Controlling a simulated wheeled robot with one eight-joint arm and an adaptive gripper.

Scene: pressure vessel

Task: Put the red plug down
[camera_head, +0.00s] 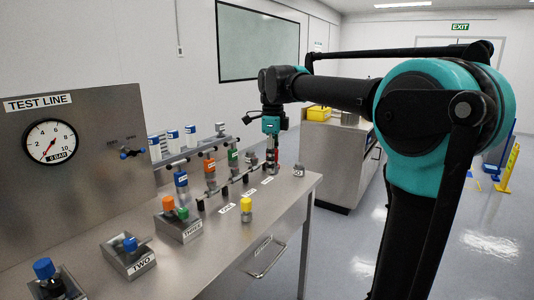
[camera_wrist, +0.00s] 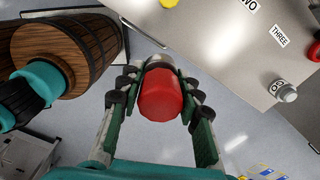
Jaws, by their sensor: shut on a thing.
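The red plug (camera_wrist: 162,95) sits between the two fingers of my gripper (camera_wrist: 155,75) in the wrist view, and both fingers close on its sides. Its red end faces the wrist camera, and its far end is mostly hidden behind it. In the head view my gripper (camera_head: 272,150) hangs pointing down near the far right part of the steel bench (camera_head: 265,182). The plug is small and partly hidden there, so I cannot tell its exact height. In the wrist view, floor shows behind the plug, with the bench to the upper right.
A yellow-topped plug (camera_head: 246,206) stands near the bench's front edge. A small grey fitting (camera_head: 299,170) is by the right corner. Valve blocks with an orange knob (camera_head: 168,203) and a blue knob (camera_head: 130,244) stand at left. A gauge panel (camera_head: 80,150) rises behind.

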